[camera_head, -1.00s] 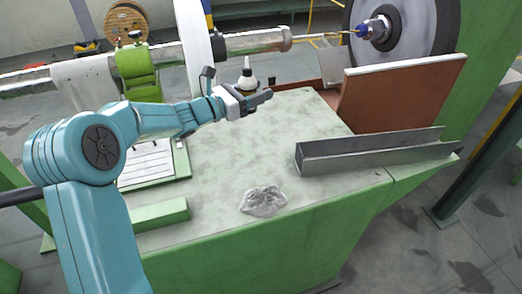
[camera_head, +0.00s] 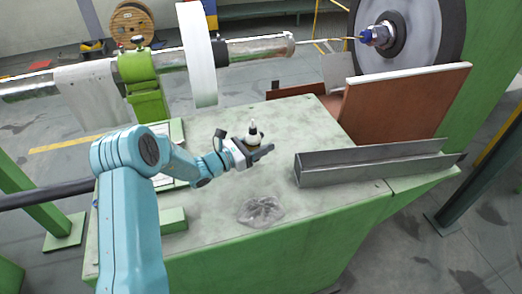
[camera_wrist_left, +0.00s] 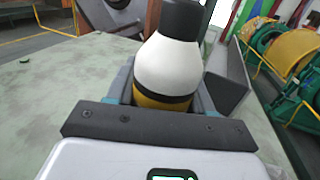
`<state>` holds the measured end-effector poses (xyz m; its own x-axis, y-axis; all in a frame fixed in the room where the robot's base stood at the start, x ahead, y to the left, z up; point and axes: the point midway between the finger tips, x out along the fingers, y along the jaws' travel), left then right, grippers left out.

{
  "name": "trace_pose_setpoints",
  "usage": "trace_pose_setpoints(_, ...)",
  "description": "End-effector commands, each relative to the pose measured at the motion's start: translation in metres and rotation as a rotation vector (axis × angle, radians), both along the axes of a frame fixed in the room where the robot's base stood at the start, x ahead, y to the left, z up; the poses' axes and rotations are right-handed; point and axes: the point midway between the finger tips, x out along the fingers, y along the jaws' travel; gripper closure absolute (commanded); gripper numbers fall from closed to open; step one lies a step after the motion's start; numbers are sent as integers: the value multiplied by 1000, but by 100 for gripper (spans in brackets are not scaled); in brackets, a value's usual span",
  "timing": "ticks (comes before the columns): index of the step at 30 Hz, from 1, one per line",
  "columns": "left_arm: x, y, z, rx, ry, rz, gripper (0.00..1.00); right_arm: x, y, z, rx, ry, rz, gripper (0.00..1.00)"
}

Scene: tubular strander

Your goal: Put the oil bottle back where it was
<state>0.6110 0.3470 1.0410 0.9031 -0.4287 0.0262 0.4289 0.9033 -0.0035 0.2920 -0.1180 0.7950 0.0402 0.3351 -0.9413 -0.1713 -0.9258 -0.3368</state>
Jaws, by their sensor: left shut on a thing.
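The oil bottle (camera_head: 253,133) is white with a dark cap or nozzle base and a yellowish lower part with a dark band. My left gripper (camera_head: 256,151) is shut on it over the middle of the green-topped bench. In the left wrist view the bottle (camera_wrist_left: 168,68) stands between the two fingers of the gripper (camera_wrist_left: 161,95), its top leaning away from the camera. The fingers hide its lower part, so I cannot tell whether its base touches the bench. My right gripper is not in view.
A crumpled clear bag or rag (camera_head: 261,211) lies near the bench's front. A grey metal channel (camera_head: 370,163) and a brown panel (camera_head: 405,103) stand at the right. The bench top (camera_head: 225,195) is bare around the bottle. A white disc (camera_head: 197,55) and shaft are behind.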

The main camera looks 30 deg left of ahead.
Motion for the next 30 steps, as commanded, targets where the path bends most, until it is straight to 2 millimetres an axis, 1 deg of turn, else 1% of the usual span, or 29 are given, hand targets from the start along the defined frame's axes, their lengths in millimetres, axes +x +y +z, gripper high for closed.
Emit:
trace_pose_setpoints(2, 1, 0, -6, 0, 0, 0, 84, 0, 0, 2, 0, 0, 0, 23)
trace_pose_setpoints(6, 2, -1, -28, -2, 1, -1, 84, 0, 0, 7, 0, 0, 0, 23)
trace_pose_setpoints(9, 3, 0, -39, 0, -1, -1, 84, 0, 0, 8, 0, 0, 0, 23)
trace_pose_setpoints(17, 4, 0, -41, 0, -1, -1, 84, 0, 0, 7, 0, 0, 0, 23)
trace_pose_setpoints(21, 4, 0, -46, 0, -1, -1, 84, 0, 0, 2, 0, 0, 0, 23)
trace_pose_setpoints(22, 4, -1, -46, 1, 0, -1, 45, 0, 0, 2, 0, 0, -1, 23)
trace_pose_setpoints(23, 4, -1, -45, 1, 0, -1, 35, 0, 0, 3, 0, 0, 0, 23)
trace_pose_setpoints(24, 3, -1, -44, 1, 0, -1, 23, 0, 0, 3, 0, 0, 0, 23)
trace_pose_setpoints(30, 3, -1, -45, 0, 1, -1, 23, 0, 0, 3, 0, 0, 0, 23)
